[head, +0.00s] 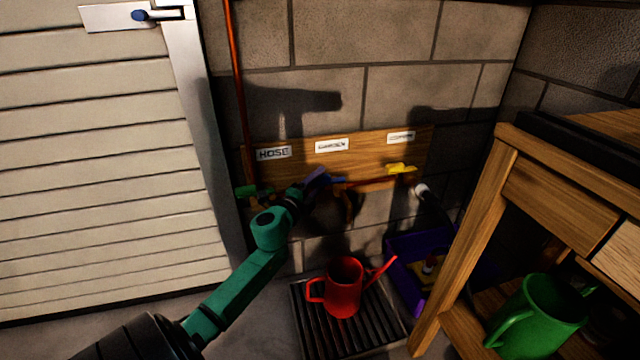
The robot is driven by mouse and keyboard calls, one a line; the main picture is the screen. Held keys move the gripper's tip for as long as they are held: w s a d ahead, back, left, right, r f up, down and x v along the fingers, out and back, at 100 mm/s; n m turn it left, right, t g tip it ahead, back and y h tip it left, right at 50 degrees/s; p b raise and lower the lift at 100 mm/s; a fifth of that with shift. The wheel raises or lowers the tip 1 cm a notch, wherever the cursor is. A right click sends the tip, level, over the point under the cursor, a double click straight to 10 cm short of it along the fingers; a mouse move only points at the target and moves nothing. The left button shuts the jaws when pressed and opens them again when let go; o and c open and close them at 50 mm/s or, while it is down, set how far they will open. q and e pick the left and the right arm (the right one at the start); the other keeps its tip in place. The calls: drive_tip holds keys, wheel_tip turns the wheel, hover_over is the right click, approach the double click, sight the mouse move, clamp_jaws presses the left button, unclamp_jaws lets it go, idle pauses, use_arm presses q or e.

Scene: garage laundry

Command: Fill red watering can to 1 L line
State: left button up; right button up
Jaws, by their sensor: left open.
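The red watering can (344,292) stands upright on a dark drain grate (308,334), with its handle to the left and its spout to the right. My left gripper (318,179) is open at the wall taps, right at the blue tap handle (337,181) under the middle label. I cannot tell whether it touches the handle. A green tap handle (252,191) is to its left and a yellow one (402,169) to its right. The can's water level and 1 L line cannot be made out. My right gripper is out of view.
A wooden board (367,160) carries a "HOSE" label (273,153), a middle label (332,145) that seems to read "GARDEN", and an unreadable one (401,137). A purple crate (399,247) stands right of the grate. A wooden bench (476,230) holds a green can (540,314).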

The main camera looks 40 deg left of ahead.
use_arm(q)
drive_tip(key=shift+w+a, duration=0.15)
drive_tip(key=shift+w, duration=0.45)
clamp_jaws()
